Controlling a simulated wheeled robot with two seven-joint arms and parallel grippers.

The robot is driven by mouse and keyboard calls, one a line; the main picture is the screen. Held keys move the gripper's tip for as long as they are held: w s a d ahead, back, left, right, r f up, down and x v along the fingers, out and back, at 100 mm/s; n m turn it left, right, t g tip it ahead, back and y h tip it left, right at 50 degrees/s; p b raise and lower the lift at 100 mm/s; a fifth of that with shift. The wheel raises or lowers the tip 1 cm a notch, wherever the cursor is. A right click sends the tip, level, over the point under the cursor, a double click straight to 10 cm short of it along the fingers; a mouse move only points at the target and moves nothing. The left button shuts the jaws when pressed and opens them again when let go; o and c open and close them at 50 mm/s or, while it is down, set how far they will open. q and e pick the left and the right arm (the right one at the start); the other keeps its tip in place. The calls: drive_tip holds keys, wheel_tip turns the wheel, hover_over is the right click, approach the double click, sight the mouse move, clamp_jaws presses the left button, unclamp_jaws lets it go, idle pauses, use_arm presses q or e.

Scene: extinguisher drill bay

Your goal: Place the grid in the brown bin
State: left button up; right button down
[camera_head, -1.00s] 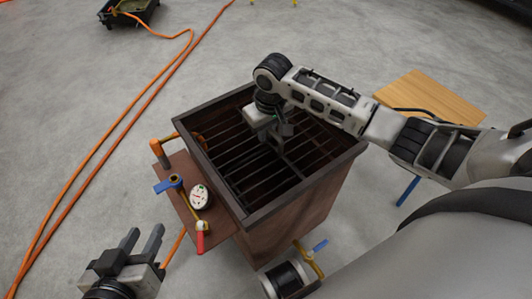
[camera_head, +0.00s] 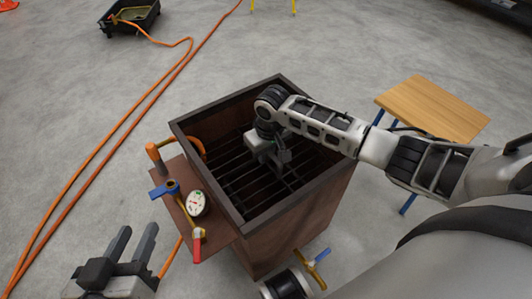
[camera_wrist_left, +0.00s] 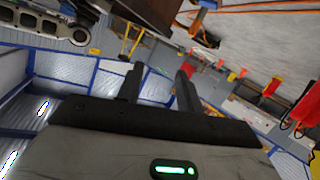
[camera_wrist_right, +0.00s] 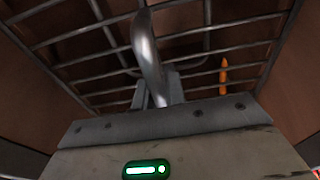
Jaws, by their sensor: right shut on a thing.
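The brown bin (camera_head: 258,246) stands in the middle of the head view, open at the top with a dark rim. The dark barred grid (camera_head: 233,168) lies roughly level inside its walls, below the rim. My right gripper (camera_head: 279,158) reaches down into the bin and is shut on the grid's handle. In the right wrist view the curved metal handle (camera_wrist_right: 147,50) rises between the fingers, with the bars behind. I cannot tell whether the grid rests on anything. My left gripper (camera_head: 134,242) is open and empty, left of the bin; its parted fingers show in the left wrist view (camera_wrist_left: 159,78).
A side shelf on the bin carries a gauge (camera_head: 196,203), a blue-handled valve (camera_head: 172,187) and a red handle (camera_head: 197,248). A wooden-topped stool (camera_head: 430,108) stands to the right. Orange hoses (camera_head: 110,140) run along the floor at left. A black tray (camera_head: 130,16) lies behind.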

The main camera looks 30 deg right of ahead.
drive_tip(key=shift+w, duration=0.1)
use_arm(q)
drive_tip(key=shift+f, duration=0.1)
use_arm(e)
drive_tip(key=c, duration=1.5)
unclamp_jaws()
drive_tip(key=shift+f, duration=0.1)
drive_tip(key=shift+o, duration=0.2)
